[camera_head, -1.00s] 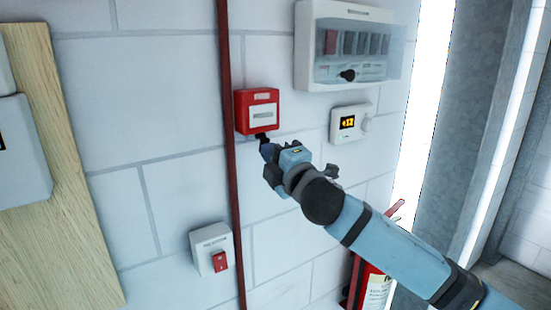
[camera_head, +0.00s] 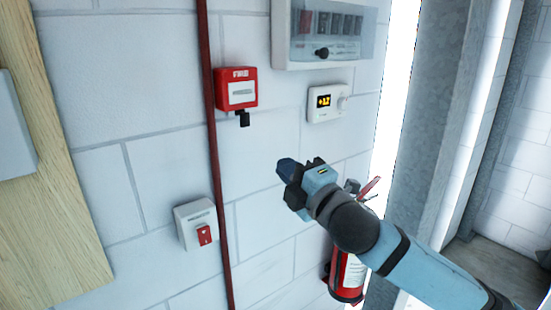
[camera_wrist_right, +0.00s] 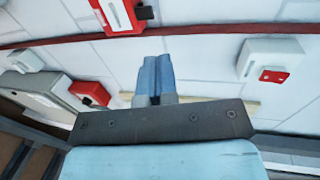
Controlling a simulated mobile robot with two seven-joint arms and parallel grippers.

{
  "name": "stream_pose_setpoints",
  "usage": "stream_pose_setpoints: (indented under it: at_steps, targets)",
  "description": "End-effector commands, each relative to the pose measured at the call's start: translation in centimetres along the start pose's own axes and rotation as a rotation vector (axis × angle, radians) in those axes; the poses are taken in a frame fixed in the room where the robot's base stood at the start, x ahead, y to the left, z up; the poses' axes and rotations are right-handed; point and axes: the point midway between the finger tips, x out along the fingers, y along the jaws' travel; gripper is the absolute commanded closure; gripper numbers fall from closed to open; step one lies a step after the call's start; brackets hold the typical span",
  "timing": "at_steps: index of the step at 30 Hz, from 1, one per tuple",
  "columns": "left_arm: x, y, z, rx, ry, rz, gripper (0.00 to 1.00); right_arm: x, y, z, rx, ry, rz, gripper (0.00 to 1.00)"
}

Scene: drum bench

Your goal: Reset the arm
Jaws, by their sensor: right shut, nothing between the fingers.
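My right gripper (camera_head: 288,170) is in front of the white block wall, to the lower right of the red call point. In the right wrist view its two blue fingers (camera_wrist_right: 154,76) are together with nothing between them. The red call point box (camera_head: 237,90) is on the wall beside a dark red pipe. A small black piece (camera_head: 244,119) hangs below it, clear of my gripper. The call point also shows at the top of the right wrist view (camera_wrist_right: 120,14). My left gripper is not in view.
A white thermostat (camera_head: 328,102) and a breaker box (camera_head: 330,54) are on the wall above my right arm. A white switch box with a red button (camera_head: 196,222) is low on the left. A red fire extinguisher (camera_head: 347,274) stands behind my arm. A wooden board (camera_head: 45,200) is at the far left.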

Motion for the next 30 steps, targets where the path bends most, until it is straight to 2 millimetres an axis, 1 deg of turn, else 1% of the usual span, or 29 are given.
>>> stream_pose_setpoints:
  at_steps: [3,13,17,20,23,24,26,27,29,30]
  targets:
    - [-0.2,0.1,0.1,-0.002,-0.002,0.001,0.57,-0.5,-0.1,0.0,-0.001,-0.001,-0.001,1.0]
    - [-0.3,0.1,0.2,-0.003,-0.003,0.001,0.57,-0.6,-0.1,0.0,0.002,-0.001,-0.002,1.0]
    - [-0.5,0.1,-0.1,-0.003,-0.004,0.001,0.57,-1.0,-1.3,0.1,0.061,-0.01,-0.019,1.0]
    - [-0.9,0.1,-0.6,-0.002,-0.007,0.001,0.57,-1.9,-3.6,0.4,0.179,-0.032,-0.053,1.0]
    - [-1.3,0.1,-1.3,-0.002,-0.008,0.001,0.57,-3.6,-6.8,0.7,0.341,-0.071,-0.094,1.0]
    - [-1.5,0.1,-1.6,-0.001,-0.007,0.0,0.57,-4.5,-8.2,0.9,0.409,-0.091,-0.111,1.0]
    - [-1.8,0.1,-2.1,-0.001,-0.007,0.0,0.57,-5.8,-10.2,1.1,0.51,-0.124,-0.134,1.0]
    - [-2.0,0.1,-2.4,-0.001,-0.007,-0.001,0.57,-6.8,-11.6,1.2,0.573,-0.148,-0.148,1.0]
    - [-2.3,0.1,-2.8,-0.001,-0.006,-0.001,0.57,-8.4,-13.7,1.3,0.67,-0.188,-0.17,1.0]
    - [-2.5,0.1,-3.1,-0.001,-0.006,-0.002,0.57,-9.7,-15.1,1.4,0.733,-0.217,-0.183,1.0]
